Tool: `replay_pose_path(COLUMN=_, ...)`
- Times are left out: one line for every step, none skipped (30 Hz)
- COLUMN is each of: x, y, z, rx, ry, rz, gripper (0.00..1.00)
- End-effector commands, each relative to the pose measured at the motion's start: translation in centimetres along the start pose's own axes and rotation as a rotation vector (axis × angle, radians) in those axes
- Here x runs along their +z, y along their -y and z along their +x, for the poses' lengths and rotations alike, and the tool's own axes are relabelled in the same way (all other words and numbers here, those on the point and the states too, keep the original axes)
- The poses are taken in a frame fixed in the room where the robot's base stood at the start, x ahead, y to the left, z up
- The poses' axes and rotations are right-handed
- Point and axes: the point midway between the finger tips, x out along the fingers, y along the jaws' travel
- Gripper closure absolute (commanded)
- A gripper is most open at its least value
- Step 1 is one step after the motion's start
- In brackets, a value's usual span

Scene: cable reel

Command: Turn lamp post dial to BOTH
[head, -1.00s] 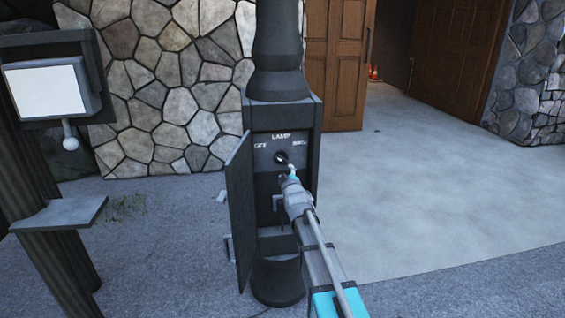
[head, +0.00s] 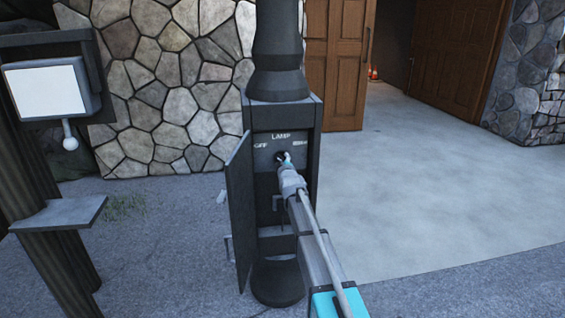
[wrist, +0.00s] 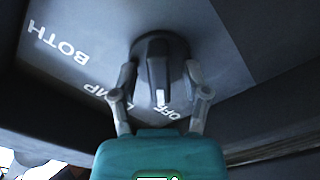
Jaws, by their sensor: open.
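The black lamp dial (wrist: 158,68) sits on a grey panel (wrist: 195,30) marked BOTH, LAMP and OFF. In the wrist view its white mark points toward the OFF label. My gripper (wrist: 161,76) is open, with one finger on each side of the dial; whether the fingers touch it I cannot tell. In the head view my gripper (head: 285,160) is at the dial inside the open box of the lamp post (head: 280,60) and hides part of it. The OFF label is at the left there, and the label at the right is unreadable.
The box's dark door (head: 239,212) stands open on the left of the post. A white-faced box with a knobbed lever (head: 70,143) and a small shelf (head: 60,213) stand further left. A stone wall (head: 165,85) is behind. The paving at right is clear.

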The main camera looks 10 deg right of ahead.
Motion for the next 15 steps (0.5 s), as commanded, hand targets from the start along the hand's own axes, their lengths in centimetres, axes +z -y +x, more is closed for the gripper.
replay_pose_path(x=0.0, y=0.0, z=-0.02, rx=0.0, ry=0.0, rz=0.0, gripper=0.4)
replay_pose_path(x=0.0, y=0.0, z=-0.02, rx=0.0, ry=0.0, rz=0.0, gripper=0.4)
replay_pose_path(x=0.0, y=0.0, z=-0.03, rx=0.0, ry=0.0, rz=0.0, gripper=0.4)
replay_pose_path(x=0.0, y=0.0, z=-0.03, rx=0.0, ry=0.0, rz=0.0, gripper=0.4)
replay_pose_path(x=0.0, y=0.0, z=-0.03, rx=0.0, ry=0.0, rz=0.0, gripper=0.44)
replay_pose_path(x=0.0, y=0.0, z=-0.03, rx=0.0, ry=0.0, rz=0.0, gripper=0.51)
replay_pose_path(x=0.0, y=0.0, z=-0.03, rx=0.0, ry=0.0, rz=0.0, gripper=0.57)
replay_pose_path(x=0.0, y=0.0, z=-0.03, rx=0.0, ry=0.0, rz=0.0, gripper=0.62)
replay_pose_path(x=0.0, y=0.0, z=-0.03, rx=0.0, ry=0.0, rz=0.0, gripper=0.7)
replay_pose_path(x=0.0, y=0.0, z=-0.03, rx=0.0, ry=0.0, rz=0.0, gripper=0.75)
replay_pose_path(x=0.0, y=0.0, z=-0.03, rx=0.0, ry=0.0, rz=0.0, gripper=0.81)
replay_pose_path(x=0.0, y=0.0, z=-0.04, rx=0.0, ry=0.0, rz=0.0, gripper=0.88)
replay_pose_path(x=0.0, y=0.0, z=-0.03, rx=0.0, ry=0.0, rz=0.0, gripper=0.94)
replay_pose_path(x=0.0, y=0.0, z=-0.03, rx=0.0, ry=0.0, rz=0.0, gripper=0.99)
replay_pose_path(x=0.0, y=0.01, z=-0.03, rx=0.0, ry=0.0, rz=0.0, gripper=1.0)
